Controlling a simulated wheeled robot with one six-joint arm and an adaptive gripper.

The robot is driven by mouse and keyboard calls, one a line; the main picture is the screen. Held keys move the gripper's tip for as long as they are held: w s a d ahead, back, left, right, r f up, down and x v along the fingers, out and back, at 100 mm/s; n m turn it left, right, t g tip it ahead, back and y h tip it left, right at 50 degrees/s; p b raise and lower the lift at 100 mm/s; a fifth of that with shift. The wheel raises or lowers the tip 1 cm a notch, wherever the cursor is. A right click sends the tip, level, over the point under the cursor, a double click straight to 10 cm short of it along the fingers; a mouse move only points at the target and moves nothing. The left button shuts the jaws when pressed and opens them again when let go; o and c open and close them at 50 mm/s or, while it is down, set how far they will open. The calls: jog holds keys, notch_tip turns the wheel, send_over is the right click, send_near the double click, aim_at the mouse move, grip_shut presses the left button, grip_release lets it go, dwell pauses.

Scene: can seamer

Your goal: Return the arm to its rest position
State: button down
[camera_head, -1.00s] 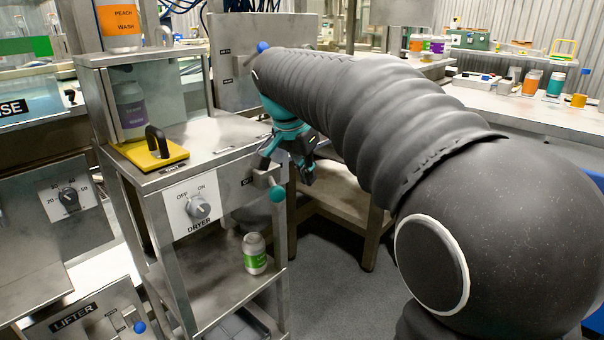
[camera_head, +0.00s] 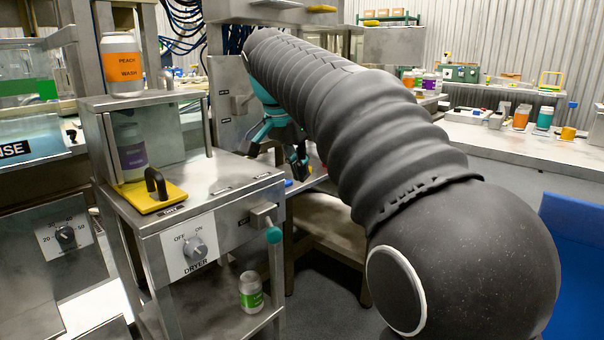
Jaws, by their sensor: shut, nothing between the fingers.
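My gripper (camera_head: 277,158) is teal with dark fingertips. It hangs at the far end of my dark, ribbed arm, just right of the dryer's top and apart from it. Its fingers look empty and are partly hidden by the arm. The dryer (camera_head: 205,212) is a steel stand with an OFF/ON knob and a teal-tipped lever (camera_head: 272,235) on its right side.
A purple-labelled can (camera_head: 131,150) stands behind the dryer's glass, near a yellow plate with a black handle (camera_head: 152,192). A green-labelled can (camera_head: 250,291) stands on the lower shelf. An orange-labelled can (camera_head: 122,64) stands on top. A blue panel (camera_head: 573,245) is at right.

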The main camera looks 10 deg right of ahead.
notch_tip(320, 180, down, 10)
jog(key=s+a+n+y, duration=0.2)
jog(key=n, duration=0.6)
jog(key=s+d+f+t, duration=0.1)
jog(key=s+f, duration=0.2)
jog(key=s, duration=0.5)
jog(key=s+d+f+n+t, duration=0.1)
jog(key=s+f, duration=0.3)
jog(key=s, duration=0.4)
jog(key=s+d+f+n+t+y, duration=0.1)
jog(key=s+f, duration=0.3)
jog(key=s, duration=0.4)
jog(key=shift+d, duration=0.3)
